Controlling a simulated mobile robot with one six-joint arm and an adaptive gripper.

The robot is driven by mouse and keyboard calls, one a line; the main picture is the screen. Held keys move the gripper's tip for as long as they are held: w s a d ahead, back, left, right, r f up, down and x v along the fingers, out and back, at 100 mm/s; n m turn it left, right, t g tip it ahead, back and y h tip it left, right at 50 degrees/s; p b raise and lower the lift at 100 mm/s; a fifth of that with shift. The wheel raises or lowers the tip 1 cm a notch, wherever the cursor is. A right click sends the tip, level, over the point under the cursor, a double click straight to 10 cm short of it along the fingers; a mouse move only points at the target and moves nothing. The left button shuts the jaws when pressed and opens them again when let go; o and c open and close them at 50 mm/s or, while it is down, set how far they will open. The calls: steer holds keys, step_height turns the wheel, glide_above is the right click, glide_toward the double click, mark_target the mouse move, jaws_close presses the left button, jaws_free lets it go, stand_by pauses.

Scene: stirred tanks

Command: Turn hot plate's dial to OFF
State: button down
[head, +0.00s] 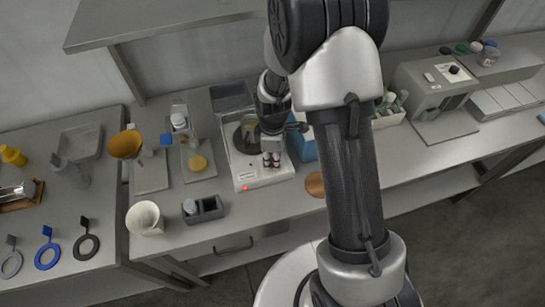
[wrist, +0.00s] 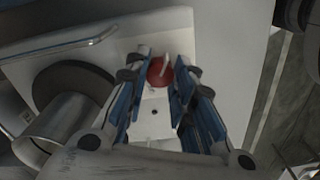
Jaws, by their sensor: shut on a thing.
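The hot plate (head: 247,177) is a white box on the bench in the head view, with a small red light on its front. In the wrist view its white housing (wrist: 125,42) fills the upper middle. Its dial (wrist: 158,72) is red and round with a pale raised grip. My gripper (wrist: 161,76) has its two blue-sided fingers on either side of the dial, shut on it. In the head view my gripper (head: 271,159) points down at the hot plate's front right and hides the dial. Dial markings are not readable.
A metal vessel (wrist: 55,125) stands close left of my fingers in the wrist view. In the head view, a dark holder (head: 204,211) and a white cup (head: 145,218) stand to the left, a blue box (head: 303,147) is close at right, and a copper disc (head: 315,184) lies nearby.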

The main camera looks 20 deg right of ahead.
stand_by(0.4)
steer(key=c, duration=1.3)
jaws_free()
steer(key=shift+c, duration=0.2)
step_height(320, 180, up, 12)
